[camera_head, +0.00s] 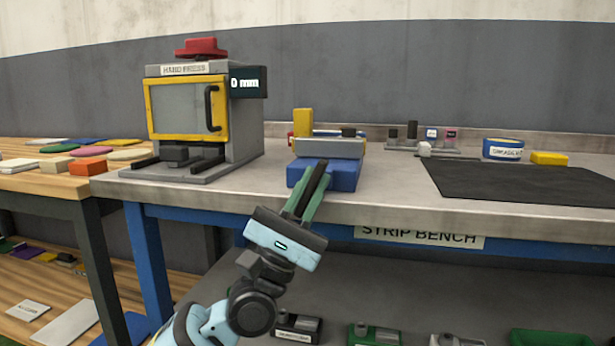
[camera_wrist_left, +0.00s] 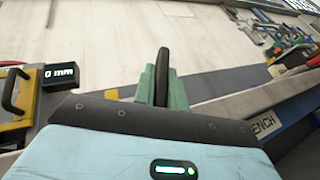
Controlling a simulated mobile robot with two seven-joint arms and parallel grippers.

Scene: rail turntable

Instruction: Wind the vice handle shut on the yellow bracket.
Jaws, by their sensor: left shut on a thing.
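The vice (camera_head: 341,174) has a blue base and grey jaws and stands near the front edge of the strip bench. The yellow bracket (camera_head: 302,122) stands upright at the left end of the vice's jaws; whether both jaws touch it I cannot tell. My left gripper (camera_head: 313,188) reaches up to the front of the vice, its green fingers shut on a dark bar that looks like the vice handle (camera_head: 319,178). In the left wrist view the dark handle (camera_wrist_left: 162,75) sticks out between the green fingers. The vice itself does not show there. My right gripper is not in view.
The hand press (camera_head: 188,110), with yellow-framed door and "0 mm" display, stands left of the vice. A dark mat (camera_head: 520,186) lies at right, with a blue tin (camera_head: 503,149) and yellow block (camera_head: 549,159) behind it. A wooden table (camera_head: 55,182) with coloured pieces is at far left.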

